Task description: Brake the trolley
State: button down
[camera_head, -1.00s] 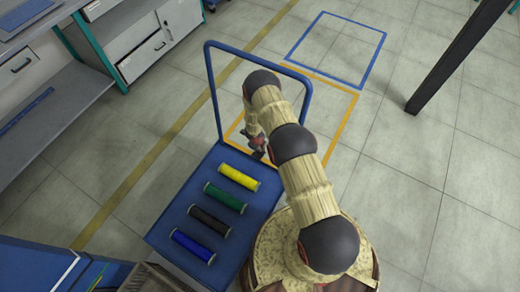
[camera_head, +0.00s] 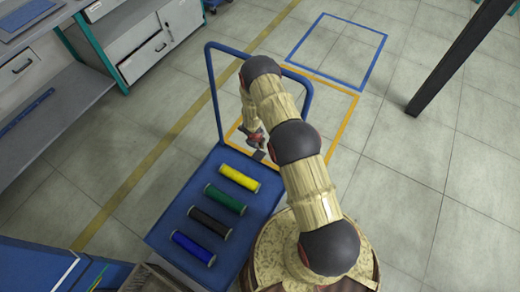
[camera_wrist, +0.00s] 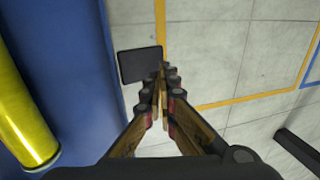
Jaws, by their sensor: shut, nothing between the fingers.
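The blue trolley (camera_head: 165,232) stands beside me with its tubular push handle (camera_head: 212,85) at the far end. In the wrist view its blue deck (camera_wrist: 75,90) fills the left. A flat dark pad (camera_wrist: 140,65), looking like a brake pedal, sticks out at the deck's edge; it also shows in the head view (camera_head: 258,156). My gripper (camera_wrist: 163,72) is shut and empty, its tips at the pad's right edge in the picture. I cannot tell whether they touch it.
Yellow (camera_head: 239,178), green (camera_head: 225,199), black (camera_head: 209,221) and blue (camera_head: 193,247) bobbins lie in a row on the deck. A blue floor square (camera_head: 335,50) beyond is empty. A dark post (camera_head: 455,60) stands right.

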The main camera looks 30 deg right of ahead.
jog(key=shift+v, duration=2.65)
